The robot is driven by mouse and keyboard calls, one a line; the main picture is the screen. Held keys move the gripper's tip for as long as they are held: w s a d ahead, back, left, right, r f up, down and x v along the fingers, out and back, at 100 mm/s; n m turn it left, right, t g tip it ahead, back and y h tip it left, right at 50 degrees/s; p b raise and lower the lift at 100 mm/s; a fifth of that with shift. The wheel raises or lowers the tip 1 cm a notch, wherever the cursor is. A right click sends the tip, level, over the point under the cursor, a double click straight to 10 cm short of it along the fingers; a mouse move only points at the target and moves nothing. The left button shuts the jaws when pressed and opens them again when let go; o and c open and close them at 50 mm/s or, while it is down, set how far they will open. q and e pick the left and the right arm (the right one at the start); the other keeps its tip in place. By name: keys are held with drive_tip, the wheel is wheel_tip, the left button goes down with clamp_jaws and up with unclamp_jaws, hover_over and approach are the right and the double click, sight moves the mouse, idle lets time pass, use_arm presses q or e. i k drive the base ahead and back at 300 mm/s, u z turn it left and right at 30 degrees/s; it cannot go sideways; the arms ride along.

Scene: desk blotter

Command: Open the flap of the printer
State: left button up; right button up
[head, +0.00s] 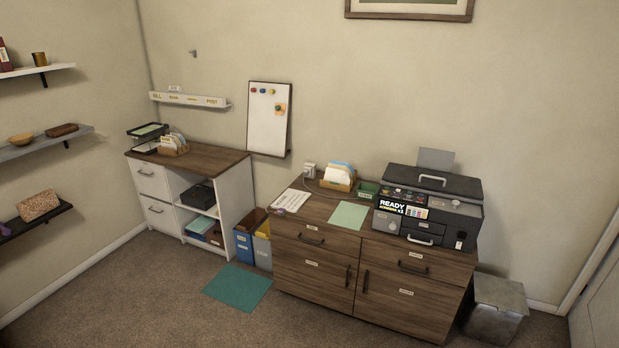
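The printer (465,208) is dark grey and black and stands on the right end of the brown wooden cabinet (330,248). A light bar handle (433,180) shows on its upper lid, which looks closed. A front panel with a "READY" label (392,205) and a round dial sits at its left front. A lower front part with a small handle (420,240) also looks closed. A grey sheet (436,160) stands up behind the lid. Neither of my grippers is in view.
A green sheet (348,215) and a white sheet (292,200) lie on the cabinet top, left of the printer. A file holder (338,178) stands behind them. A grey bin (496,305) stands at the cabinet's right. A teal mat (237,287) lies on the carpet; the floor in front is clear.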

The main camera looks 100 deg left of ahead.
sight(412, 223)
drive_tip(key=u, duration=0.95)
drive_tip(key=i, duration=2.1)
drive_tip(key=u, duration=2.15)
drive_tip(key=i, duration=0.85)
drive_tip(key=u, duration=0.9)
